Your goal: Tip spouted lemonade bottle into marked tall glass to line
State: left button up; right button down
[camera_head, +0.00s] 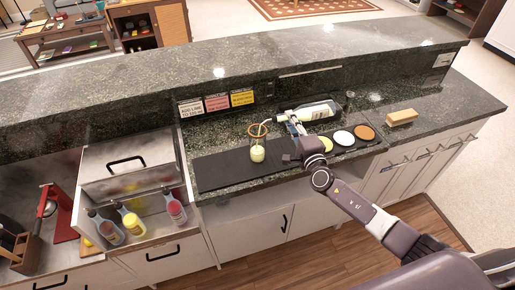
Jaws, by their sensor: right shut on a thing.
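The tall glass (258,153) stands upright on a dark mat on the bar counter, with pale yellow-green liquid in its lower part. A brown-orange ring shows around its upper part. The lemonade bottle (318,111) is tipped nearly level to the right of the glass, its neck end pointing left. My right gripper (292,122) is shut on the bottle, partly covering it. A thin pale curved streak (264,123) runs from the bottle's neck end to the glass mouth; it looks like pouring liquid. The line on the glass is too small to make out. My left gripper is not in view.
A dark mat (222,170) lies under the glass. Coloured discs (343,138) lie right of my gripper, with a wooden block (401,117) farther right. Label cards (216,103) stand behind against the raised ledge. Several bottles (132,222) sit in a steel well at left.

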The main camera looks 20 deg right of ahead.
jog(key=shift+r, duration=0.1)
jog(key=m+b, duration=0.1)
jog(key=m, duration=0.3)
jog(key=a+m+b, duration=0.1)
jog(key=m, duration=0.4)
jog(key=shift+a+r+b, duration=0.1)
jog(key=shift+a+b, duration=0.05)
jog(key=shift+b, duration=0.2)
notch_tip(320, 180, up, 5)
jog(key=m+p, duration=0.2)
jog(key=m, duration=0.7)
jog(key=shift+f, duration=0.2)
